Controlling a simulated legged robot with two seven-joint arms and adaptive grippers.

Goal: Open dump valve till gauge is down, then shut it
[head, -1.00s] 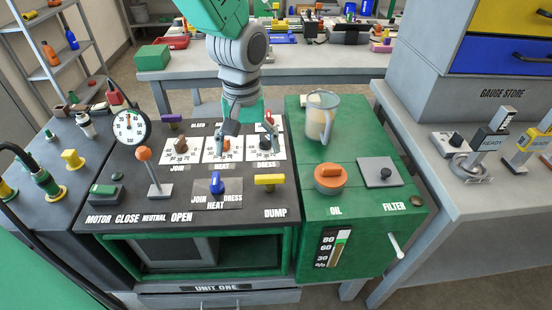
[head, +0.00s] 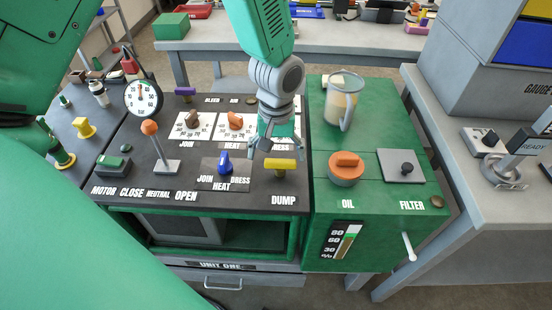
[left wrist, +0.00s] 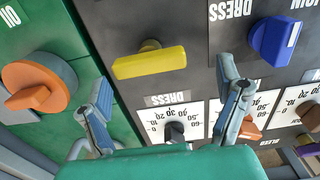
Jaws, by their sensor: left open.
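The yellow dump valve handle (head: 280,165) lies crosswise above the DUMP label on the black panel. In the left wrist view the yellow handle (left wrist: 148,62) is ahead of the fingers, to the left of centre. My left gripper (head: 274,148) is open and empty, just behind and above the handle. In the left wrist view its fingers (left wrist: 164,78) are spread apart, and I see no contact with the handle. The round white gauge (head: 143,99) stands at the panel's back left; its reading is too small to tell. My right gripper is not in view.
A blue selector (head: 224,162) and an orange-knobbed lever (head: 149,128) stand left of the dump handle. The orange oil cap (head: 346,167) and a clear jug (head: 342,98) are on the green cabinet to the right. Dial cards (head: 235,127) lie behind.

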